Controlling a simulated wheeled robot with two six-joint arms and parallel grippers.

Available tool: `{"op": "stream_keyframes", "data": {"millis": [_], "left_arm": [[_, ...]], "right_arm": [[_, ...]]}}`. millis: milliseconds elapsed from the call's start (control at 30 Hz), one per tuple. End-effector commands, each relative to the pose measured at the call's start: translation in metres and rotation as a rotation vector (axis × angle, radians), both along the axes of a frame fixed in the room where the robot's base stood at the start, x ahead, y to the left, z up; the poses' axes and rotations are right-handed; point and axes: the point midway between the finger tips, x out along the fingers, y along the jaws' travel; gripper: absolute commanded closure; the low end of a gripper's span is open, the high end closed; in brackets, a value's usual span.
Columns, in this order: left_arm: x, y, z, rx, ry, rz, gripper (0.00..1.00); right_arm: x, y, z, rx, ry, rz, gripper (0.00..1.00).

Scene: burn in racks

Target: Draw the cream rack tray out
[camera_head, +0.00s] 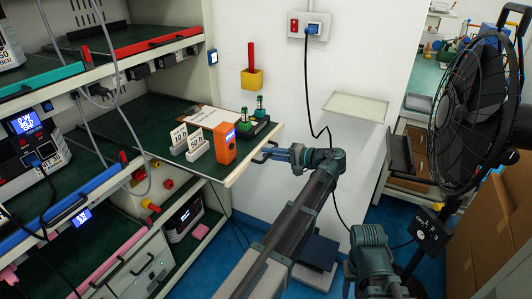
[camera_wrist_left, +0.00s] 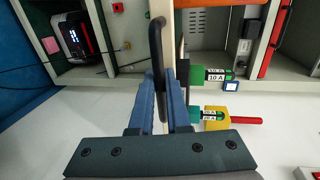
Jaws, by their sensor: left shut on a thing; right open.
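The cream rack tray (camera_head: 240,168) is a shelf with a green mat and a cream front edge, sticking out of the rack in the head view. It carries an orange device (camera_head: 225,143), white number signs (camera_head: 196,145) and green-topped items (camera_head: 259,106). Its black handle (camera_wrist_left: 157,55) stands upright in the left wrist view, between my blue fingers. My left gripper (camera_head: 276,153) is shut on that handle at the tray's front edge. My right arm shows at the lower right, but its fingers are not visible.
A black fan (camera_head: 475,95) and cardboard boxes (camera_head: 490,235) stand at the right. A red tray (camera_head: 150,39), a teal tray (camera_head: 40,78) and a blue tray (camera_head: 70,205) fill other rack levels. A cable hangs from the wall socket (camera_head: 310,26).

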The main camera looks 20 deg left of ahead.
Motion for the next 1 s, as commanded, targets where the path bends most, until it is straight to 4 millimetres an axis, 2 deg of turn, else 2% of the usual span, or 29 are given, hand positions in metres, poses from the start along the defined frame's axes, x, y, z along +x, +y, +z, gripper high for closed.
{"op": "stream_keyframes", "data": {"millis": [433,467,600,867,1000], "left_arm": [[-0.0017,-0.0061,-0.0018,-0.007,0.002,0.001,1.0],[-0.0017,-0.0062,-0.0019,-0.007,0.002,0.001,0.8],[-0.0013,-0.0051,-0.0015,-0.006,0.002,0.001,0.56],[-0.0007,-0.0042,-0.0007,-0.003,0.001,0.001,0.56],[-0.0007,-0.0124,0.002,-0.003,0.001,-0.001,0.56]], "right_arm": [[0.0,0.0,-0.0003,0.0,0.0,0.0,0.5],[0.0,0.0,-0.0003,0.0,0.0,0.0,0.5],[0.0,0.0,-0.0003,0.0,0.0,0.0,0.5],[0.0,0.0,0.0,0.0,0.0,0.0,0.5],[0.0,0.0001,0.0025,0.0,0.0,0.0,0.5]]}}
